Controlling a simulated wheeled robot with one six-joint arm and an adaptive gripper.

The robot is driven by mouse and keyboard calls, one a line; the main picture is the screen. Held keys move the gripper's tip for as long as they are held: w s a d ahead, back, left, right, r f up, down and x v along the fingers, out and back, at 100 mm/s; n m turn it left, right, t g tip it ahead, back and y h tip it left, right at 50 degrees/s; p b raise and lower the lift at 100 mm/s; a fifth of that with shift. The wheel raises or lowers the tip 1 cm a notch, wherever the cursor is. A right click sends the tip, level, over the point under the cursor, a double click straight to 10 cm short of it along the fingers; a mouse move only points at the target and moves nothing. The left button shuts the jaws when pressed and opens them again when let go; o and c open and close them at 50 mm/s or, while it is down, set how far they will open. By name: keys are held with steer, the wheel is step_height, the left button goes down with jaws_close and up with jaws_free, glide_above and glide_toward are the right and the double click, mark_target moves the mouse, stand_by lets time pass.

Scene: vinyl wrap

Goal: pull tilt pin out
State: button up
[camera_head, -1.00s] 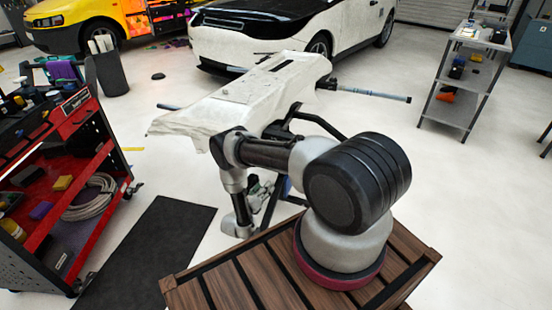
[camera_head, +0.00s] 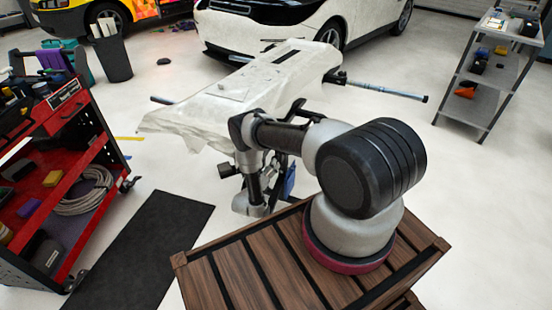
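A pale, sheet-like covering (camera_head: 215,100) is draped over a long panel on a work stand. The stand's dark frame (camera_head: 290,143) shows under its right side, with a blue part (camera_head: 290,180) low down. A long rod (camera_head: 388,91) sticks out to the right and a short dark rod end (camera_head: 161,100) to the left. I cannot make out the tilt pin. My arm reaches left from its base, bends at the elbow and hangs down in front of the stand. My wrist end is low beside the stand frame. I cannot make out my gripper's fingers, so I cannot tell what they touch.
A red tool cart (camera_head: 70,165) stands at left and a black mat (camera_head: 150,250) lies on the floor. A wooden slatted top (camera_head: 230,280) is under my arm base. A metal shelf (camera_head: 490,70) stands at right. A white car (camera_head: 300,25) is behind. Floor at right is clear.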

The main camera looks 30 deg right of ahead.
steer(key=x, duration=0.5)
steer(key=shift+w+d, duration=0.25)
steer(key=shift+d, duration=0.05)
